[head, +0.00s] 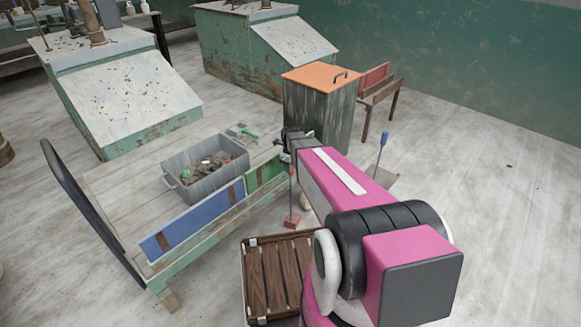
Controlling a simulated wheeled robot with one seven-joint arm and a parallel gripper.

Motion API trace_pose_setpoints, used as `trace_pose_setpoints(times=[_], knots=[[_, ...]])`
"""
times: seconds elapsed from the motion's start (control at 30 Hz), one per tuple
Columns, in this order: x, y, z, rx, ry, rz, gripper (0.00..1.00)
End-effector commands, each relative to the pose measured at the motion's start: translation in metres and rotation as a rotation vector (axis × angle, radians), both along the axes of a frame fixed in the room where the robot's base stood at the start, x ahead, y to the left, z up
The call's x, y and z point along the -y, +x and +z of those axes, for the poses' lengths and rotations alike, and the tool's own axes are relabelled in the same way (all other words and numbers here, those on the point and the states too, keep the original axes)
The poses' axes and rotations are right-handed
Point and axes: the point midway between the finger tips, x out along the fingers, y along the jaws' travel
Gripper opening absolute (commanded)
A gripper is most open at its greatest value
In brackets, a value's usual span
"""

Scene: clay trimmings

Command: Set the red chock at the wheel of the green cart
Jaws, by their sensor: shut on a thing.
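The red chock (292,221) is a small block at the foot of a thin upright rod, near the right front corner of the green cart. My gripper (289,146) is above it, shut on the rod's upper end; the fingertips are small and partly hidden by my arm. The green cart (205,244) is a low wooden platform with a green frame and a black push handle at left. A pale rounded part (305,202), perhaps its wheel, shows just right of the chock, mostly hidden by my arm. I cannot tell whether the chock touches floor or wheel.
A grey tub (182,190) of scraps, a green-handled tool (242,131) and a blue panel (190,221) are on the cart. A slatted wooden crate (250,282) stands in front. A blue-handled rod (382,152) and an orange-lidded bin (303,100) stand beyond. Floor at right is clear.

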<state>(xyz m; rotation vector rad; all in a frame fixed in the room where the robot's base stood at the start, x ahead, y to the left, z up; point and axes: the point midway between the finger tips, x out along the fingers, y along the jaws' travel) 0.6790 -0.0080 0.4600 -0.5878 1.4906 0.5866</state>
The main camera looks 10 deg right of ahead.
Motion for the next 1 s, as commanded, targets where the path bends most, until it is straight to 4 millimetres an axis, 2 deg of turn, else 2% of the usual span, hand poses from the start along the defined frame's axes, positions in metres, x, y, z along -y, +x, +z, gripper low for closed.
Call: trace_pose_setpoints(times=[0.47,0.5,0.57,0.87,1.0], knots=[[0.0,0.0,-0.004,0.0,0.0,0.0,0.12],[0.0,0.0,-0.004,0.0,0.0,0.0,0.46],[0.0,0.0,-0.004,0.0,0.0,0.0,0.63],[0.0,0.0,-0.003,0.0,0.0,0.0,0.63],[0.0,0.0,0.007,0.0,0.0,0.0,0.63]])
